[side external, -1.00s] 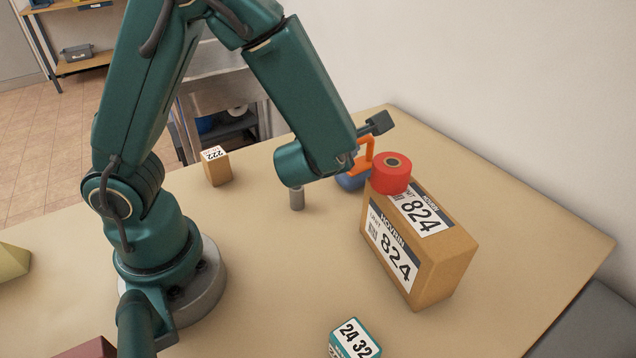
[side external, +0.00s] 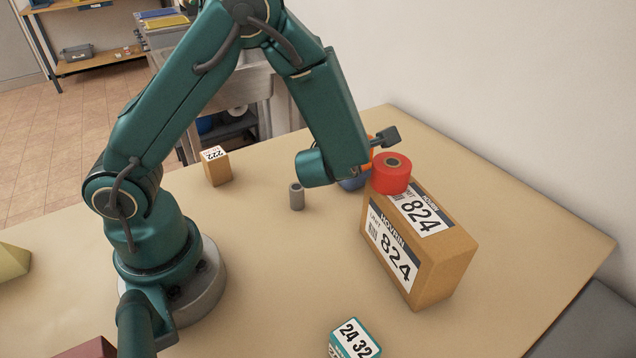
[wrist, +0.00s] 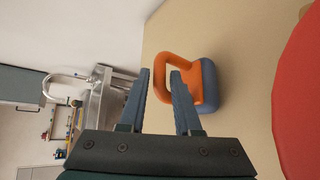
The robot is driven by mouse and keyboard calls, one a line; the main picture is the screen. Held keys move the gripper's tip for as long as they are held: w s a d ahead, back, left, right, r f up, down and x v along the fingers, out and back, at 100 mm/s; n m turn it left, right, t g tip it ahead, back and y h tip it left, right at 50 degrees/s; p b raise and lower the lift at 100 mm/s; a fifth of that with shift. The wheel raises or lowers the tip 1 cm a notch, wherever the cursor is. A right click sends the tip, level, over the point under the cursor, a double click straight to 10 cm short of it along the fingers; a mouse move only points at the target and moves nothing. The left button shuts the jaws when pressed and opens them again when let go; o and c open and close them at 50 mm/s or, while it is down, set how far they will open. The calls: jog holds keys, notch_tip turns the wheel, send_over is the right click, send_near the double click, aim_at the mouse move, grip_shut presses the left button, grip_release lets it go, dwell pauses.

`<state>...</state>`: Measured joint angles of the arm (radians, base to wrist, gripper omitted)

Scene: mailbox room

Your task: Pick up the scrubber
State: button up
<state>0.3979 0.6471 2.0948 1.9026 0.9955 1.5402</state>
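The scrubber has an orange loop handle and a blue-grey base. In the wrist view the scrubber (wrist: 209,82) lies just ahead and to the right, its handle partly behind my right finger. In the side view only bits of the scrubber (side external: 354,184) show behind my wrist. In the side view my fingers are hidden behind my wrist.
A red roll (side external: 391,174) sits on a tall cardboard box (side external: 448,262) right beside my wrist. A grey cylinder (side external: 297,197) stands to the left, and a small box (side external: 218,170) further left. A teal box (side external: 354,340) is at the front. The table's right side is clear.

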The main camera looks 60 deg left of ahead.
grip_shut()
dwell(1.2)
